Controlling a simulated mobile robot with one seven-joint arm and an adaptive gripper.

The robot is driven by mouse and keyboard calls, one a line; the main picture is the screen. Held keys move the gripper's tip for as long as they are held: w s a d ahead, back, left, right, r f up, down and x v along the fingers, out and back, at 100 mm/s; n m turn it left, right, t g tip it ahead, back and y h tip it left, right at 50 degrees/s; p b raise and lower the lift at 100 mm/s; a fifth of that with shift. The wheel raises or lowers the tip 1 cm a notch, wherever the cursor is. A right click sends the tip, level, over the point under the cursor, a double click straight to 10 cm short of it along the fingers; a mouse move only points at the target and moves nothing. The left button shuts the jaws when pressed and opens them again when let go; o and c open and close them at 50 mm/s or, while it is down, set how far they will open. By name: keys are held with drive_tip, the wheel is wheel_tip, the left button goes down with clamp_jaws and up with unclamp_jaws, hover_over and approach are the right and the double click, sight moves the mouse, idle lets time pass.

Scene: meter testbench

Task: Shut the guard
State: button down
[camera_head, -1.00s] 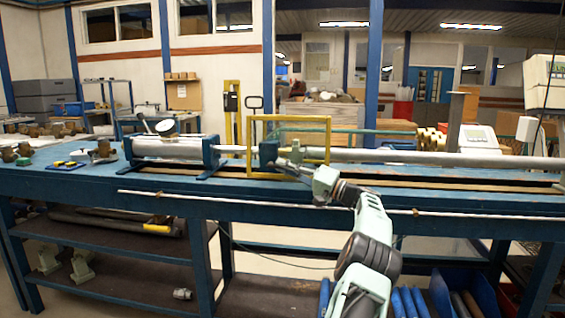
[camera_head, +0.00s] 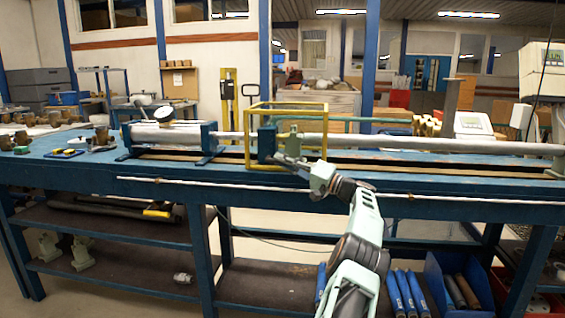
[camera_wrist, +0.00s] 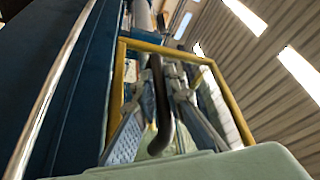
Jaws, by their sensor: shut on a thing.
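The guard (camera_head: 247,132) is a yellow open frame standing on the blue bench around the long metal tube. It also shows in the wrist view, where its yellow bars (camera_wrist: 117,85) rise around my fingers. My gripper (camera_head: 281,158) is at the lower front of the guard, reaching in from the right. In the wrist view my gripper (camera_wrist: 160,112) has its two fingers on either side of a dark curved handle (camera_wrist: 158,95), and it is shut on that handle. The finger contact is partly hidden. I cannot tell exactly how far the guard is swung.
The blue bench (camera_head: 80,172) runs across the view with a thin rail along its front edge. A gauge (camera_head: 163,114) sits on the cylinder at left. Small fittings lie at the bench's left end. A blue bin (camera_head: 450,290) stands below at right.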

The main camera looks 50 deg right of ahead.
drive_tip(key=c, duration=2)
unclamp_jaws()
drive_tip(key=shift+f, duration=0.5)
drive_tip(key=shift+r, duration=0.15)
drive_tip(key=shift+s, duration=0.1)
drive_tip(key=v, duration=1.2)
